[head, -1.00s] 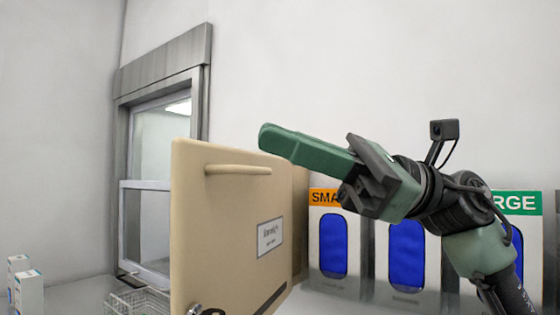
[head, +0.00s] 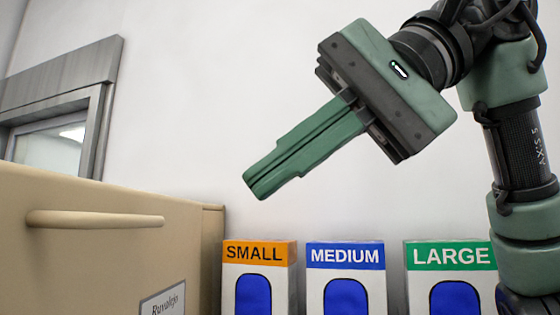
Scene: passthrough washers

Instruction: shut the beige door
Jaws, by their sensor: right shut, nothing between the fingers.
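The beige door (head: 90,265) fills the lower left of the head view, with a bar handle (head: 95,219) and a label (head: 163,300) on its face. Its lower part is outside the picture, and I cannot tell how far open it stands. My right gripper (head: 256,190) is shut and empty, with its green fingers together and pointing down and left. It is in front of the white wall, above and to the right of the door, and apart from it in the picture. My left gripper is not in view.
Boxes marked SMALL (head: 254,253), MEDIUM (head: 345,256) and LARGE (head: 450,256) stand in a row at the lower right. A grey-framed window (head: 62,130) is at the left behind the door. The wall above is bare.

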